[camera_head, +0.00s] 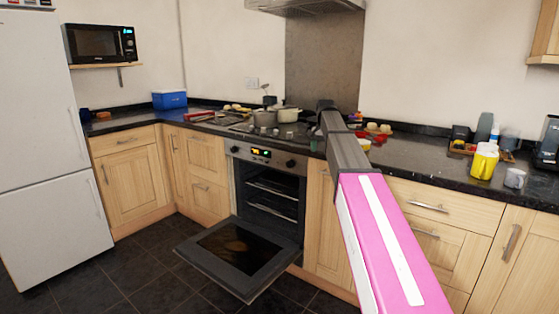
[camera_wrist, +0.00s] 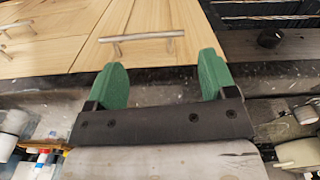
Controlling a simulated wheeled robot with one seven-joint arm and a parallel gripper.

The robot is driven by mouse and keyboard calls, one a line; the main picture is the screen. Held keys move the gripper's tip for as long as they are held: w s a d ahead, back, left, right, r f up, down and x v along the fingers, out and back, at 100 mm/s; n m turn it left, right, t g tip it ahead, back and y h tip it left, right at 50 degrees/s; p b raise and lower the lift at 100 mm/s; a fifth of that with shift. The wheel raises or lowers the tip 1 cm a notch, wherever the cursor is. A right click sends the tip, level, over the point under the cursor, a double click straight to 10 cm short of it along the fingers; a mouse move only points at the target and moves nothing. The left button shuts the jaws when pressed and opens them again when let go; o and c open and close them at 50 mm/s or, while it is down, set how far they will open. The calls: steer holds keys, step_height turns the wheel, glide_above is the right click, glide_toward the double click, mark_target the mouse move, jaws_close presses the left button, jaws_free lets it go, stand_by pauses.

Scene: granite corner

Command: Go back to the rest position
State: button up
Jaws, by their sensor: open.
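My gripper (camera_wrist: 160,82) shows in the wrist view as two green fingers set wide apart, with nothing between them. It is open and empty. Beyond the fingers are the granite worktop's edge and a wooden cupboard front with a metal handle (camera_wrist: 143,38). In the head view my arm, pink and grey, reaches forward over the counter (camera_head: 410,155) to the right of the oven.
The oven (camera_head: 270,190) stands with its door (camera_head: 235,258) lowered over the floor. Pots (camera_head: 287,114) stand on the hob. A fridge (camera_head: 45,150) is at left, a microwave (camera_head: 100,43) on a shelf, and a blue box (camera_head: 169,99) in the corner.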

steer(key=s+f+n, duration=0.2)
steer(key=s+f, duration=0.6)
steer(key=f, duration=0.4)
steer(key=s+f+n, duration=0.1)
steer(key=s+f, duration=0.6)
steer(key=f, duration=0.5)
steer(key=s+f+n, duration=0.3)
steer(key=s+f, duration=1)
steer(key=s, duration=0.5)
steer(key=shift+s+f, duration=0.35)
steer(key=shift+f, duration=0.05)
steer(key=shift+d, duration=0.1)
